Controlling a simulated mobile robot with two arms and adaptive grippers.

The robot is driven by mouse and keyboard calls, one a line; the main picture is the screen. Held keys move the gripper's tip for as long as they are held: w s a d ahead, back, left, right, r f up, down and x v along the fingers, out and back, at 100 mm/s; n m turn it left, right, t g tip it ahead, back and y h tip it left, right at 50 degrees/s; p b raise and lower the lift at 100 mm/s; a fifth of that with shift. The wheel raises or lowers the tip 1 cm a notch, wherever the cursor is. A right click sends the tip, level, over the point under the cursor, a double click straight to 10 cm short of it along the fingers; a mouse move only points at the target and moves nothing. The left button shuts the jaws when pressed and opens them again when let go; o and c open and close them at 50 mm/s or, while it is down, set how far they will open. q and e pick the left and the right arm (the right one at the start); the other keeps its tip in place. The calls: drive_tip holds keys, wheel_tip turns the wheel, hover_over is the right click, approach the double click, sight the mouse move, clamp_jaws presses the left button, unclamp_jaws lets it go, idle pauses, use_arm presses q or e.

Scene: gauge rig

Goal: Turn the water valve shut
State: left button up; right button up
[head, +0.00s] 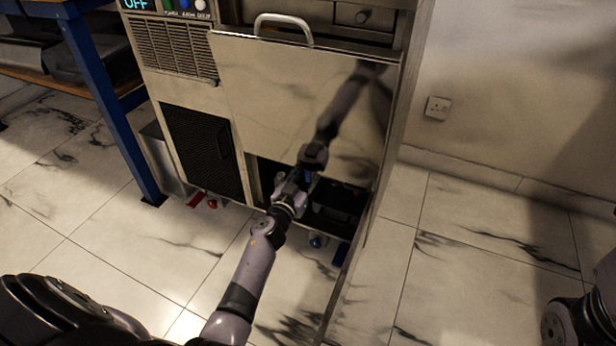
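My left arm reaches from the bottom centre to the lower opening of a steel cabinet (290,95). My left gripper (292,188) is at the front of this opening, small and dark, seen from behind. I cannot tell whether its fingers are open or shut, or whether they touch anything. A small blue patch shows beside it, too small to make out. Below and right of the gripper, near the floor, are a round blue part (317,241) and a blue lever-like piece (341,254); which one is the water valve is unclear. My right gripper is out of view.
Red fittings (195,200) sit low at the cabinet's left. A shiny panel with a handle (284,27) hangs above the opening and mirrors my arm. A blue-legged bench (110,105) stands left. The marble floor (470,265) to the right is clear.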

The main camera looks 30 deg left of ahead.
use_arm(q)
drive_tip(key=shift+w, duration=0.2)
clamp_jaws()
idle(0.3)
